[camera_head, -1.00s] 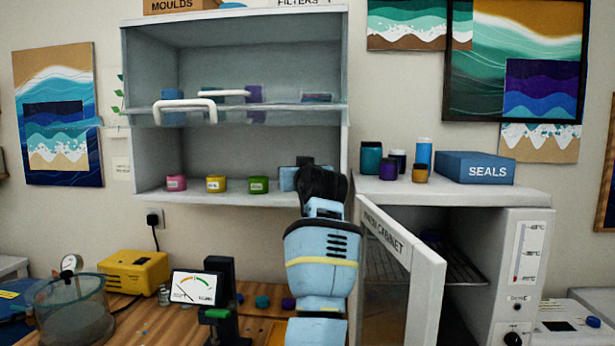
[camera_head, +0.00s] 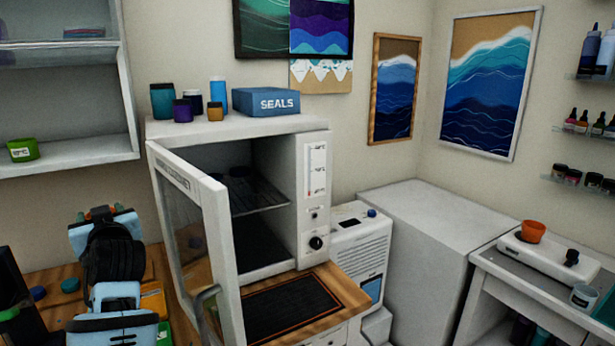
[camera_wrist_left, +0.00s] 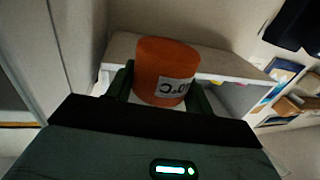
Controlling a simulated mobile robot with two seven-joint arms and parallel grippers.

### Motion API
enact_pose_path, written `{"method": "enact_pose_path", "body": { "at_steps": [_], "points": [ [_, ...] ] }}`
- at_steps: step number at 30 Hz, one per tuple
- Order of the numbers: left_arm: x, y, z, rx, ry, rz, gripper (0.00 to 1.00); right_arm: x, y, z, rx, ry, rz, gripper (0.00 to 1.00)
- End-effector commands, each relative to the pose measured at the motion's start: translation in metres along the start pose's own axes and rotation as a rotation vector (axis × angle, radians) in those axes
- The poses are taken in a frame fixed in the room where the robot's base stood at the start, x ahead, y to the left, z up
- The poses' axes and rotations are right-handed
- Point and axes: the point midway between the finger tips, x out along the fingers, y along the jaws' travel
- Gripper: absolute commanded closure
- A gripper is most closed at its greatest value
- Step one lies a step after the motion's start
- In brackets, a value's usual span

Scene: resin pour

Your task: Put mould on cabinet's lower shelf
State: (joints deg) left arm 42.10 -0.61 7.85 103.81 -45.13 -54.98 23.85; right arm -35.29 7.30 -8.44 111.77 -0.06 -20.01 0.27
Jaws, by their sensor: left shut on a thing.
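In the left wrist view my left gripper (camera_wrist_left: 163,92) is shut on an orange-red mould (camera_wrist_left: 165,62) with a white label, partly legible as "0°C". The white cabinet (camera_head: 313,250) stands right of the arm. Its glazed door (camera_head: 190,245) is swung open toward me. Inside are a wire shelf (camera_head: 257,196) with dark round things on it and a dark lower level (camera_head: 262,245). My right gripper is out of view.
Several jars and a blue SEALS box (camera_head: 266,102) stand on the cabinet. A dark mat (camera_head: 290,308) lies before it. A green mould (camera_head: 23,150) sits on the wall shelf at left. Another orange cup (camera_head: 533,231) stands on a white device at right.

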Motion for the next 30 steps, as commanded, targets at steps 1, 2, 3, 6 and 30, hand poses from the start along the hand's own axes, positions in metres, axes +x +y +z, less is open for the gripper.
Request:
{"method": "enact_pose_path", "body": {
  "at_steps": [1,2,3,6,30],
  "points": [
    [-0.01,0.002,0.015,0.007,-0.001,0.028,0.72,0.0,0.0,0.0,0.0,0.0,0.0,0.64],
    [-0.017,0.003,0.022,0.007,0.0,0.047,0.72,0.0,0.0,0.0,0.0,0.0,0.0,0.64],
    [-0.025,0.005,0.032,0.006,-0.001,0.072,0.72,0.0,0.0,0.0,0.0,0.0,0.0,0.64],
    [-0.048,0.011,0.056,0.006,0.0,0.139,0.72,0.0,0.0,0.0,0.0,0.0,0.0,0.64],
    [-0.268,0.021,0.196,0.0,-0.002,0.684,0.72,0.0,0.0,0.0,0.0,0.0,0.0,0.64]
  ]
}}
